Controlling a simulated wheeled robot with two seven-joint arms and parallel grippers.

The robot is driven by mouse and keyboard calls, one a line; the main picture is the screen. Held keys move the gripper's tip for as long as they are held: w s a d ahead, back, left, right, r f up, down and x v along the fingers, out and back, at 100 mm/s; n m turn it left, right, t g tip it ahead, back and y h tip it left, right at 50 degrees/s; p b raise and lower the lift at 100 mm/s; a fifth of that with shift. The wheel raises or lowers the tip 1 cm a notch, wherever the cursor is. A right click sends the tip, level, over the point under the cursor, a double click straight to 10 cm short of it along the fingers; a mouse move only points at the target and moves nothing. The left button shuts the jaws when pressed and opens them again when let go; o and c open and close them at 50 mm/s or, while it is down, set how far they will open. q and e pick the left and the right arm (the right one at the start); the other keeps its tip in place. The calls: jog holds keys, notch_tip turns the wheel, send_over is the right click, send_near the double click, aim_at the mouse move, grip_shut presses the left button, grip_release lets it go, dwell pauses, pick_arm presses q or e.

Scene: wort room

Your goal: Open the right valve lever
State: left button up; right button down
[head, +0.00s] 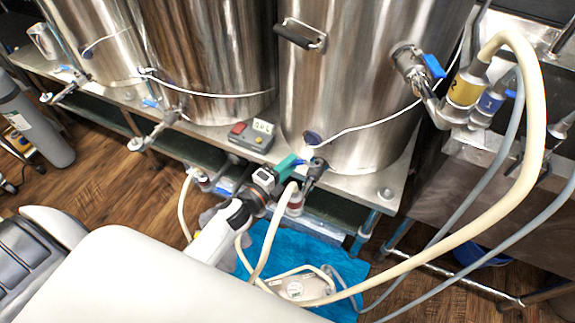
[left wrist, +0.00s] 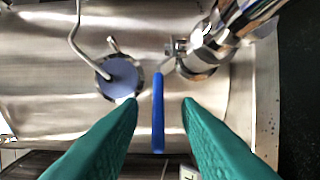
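The blue valve lever (left wrist: 158,112) stands upright in the left wrist view, between my two green fingertips and apart from both. Its metal valve body (left wrist: 200,55) is up and to the right of it. My left gripper (left wrist: 160,103) is open and empty. In the head view my left gripper (head: 293,163) is at the low front valve (head: 316,168) of the right steel kettle, and its fingers partly hide the lever there. Another blue lever (head: 433,66) is on a higher valve at the right of this kettle. My right gripper is not in view.
A round blue-faced fitting (left wrist: 118,78) with a thin bent tube is left of the lever. The steel kettle (head: 350,90) rises behind the valve. A grey control box (head: 252,137) stands on the bench. Cream hoses (head: 530,110) loop across the right and below, over a blue cloth (head: 262,240).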

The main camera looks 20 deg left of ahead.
pick_arm(q)
jog(key=v, duration=1.2)
